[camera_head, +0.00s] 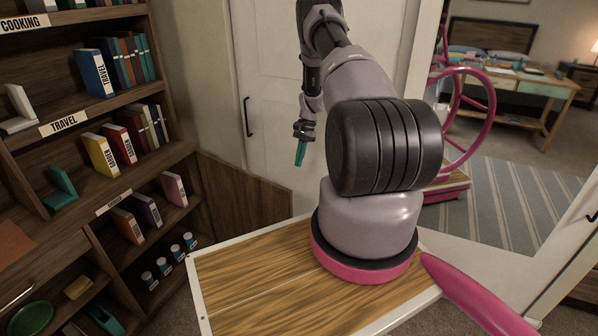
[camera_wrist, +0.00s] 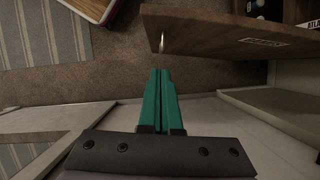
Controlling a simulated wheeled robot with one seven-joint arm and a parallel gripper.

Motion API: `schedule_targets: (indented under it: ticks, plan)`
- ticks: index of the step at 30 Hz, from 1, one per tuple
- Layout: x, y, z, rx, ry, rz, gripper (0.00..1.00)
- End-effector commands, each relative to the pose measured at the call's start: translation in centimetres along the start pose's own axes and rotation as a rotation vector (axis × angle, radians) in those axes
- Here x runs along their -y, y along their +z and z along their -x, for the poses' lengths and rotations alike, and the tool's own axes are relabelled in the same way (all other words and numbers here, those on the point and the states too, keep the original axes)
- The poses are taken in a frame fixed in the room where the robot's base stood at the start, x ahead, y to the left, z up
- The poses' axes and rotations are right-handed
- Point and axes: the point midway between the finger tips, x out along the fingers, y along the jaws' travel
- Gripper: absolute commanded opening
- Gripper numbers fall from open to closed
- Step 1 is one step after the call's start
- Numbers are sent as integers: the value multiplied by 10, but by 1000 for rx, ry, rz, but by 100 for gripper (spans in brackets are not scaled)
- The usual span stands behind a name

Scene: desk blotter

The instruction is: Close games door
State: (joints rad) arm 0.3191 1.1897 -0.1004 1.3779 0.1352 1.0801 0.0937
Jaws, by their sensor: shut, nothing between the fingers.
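A brown wooden door panel (camera_head: 243,198) stands swung out from the right side of the bookshelf in the head view, low in front of a white door. I take it to be the games door. In the wrist view a wooden panel (camera_wrist: 225,38) crosses the upper right, with a small label (camera_wrist: 262,42) too small to read and a metal handle (camera_wrist: 161,43) near its left end. My gripper (camera_head: 300,153) has teal fingers, shut and empty. In the wrist view the fingertips (camera_wrist: 160,74) point toward the panel's handle end, with a gap visible in the picture.
The bookshelf (camera_head: 115,102) with books and labels stands at the left. A white door (camera_head: 277,115) with a dark handle is behind my gripper. Carpet (camera_wrist: 110,78) shows below in the wrist view. A striped rug (camera_head: 500,200) and a desk (camera_head: 520,80) are at the right.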

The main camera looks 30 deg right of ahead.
Motion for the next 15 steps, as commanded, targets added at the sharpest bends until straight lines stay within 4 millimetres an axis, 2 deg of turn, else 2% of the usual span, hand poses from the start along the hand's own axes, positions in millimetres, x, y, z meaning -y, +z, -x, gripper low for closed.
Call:
schedule_targets:
  ticks: [12,14,15]
  plan:
    - [0,1,-85,2,2,2,0]
    - [0,4,-95,2,2,3,0]
    - [1,12,-94,1,1,4,0]
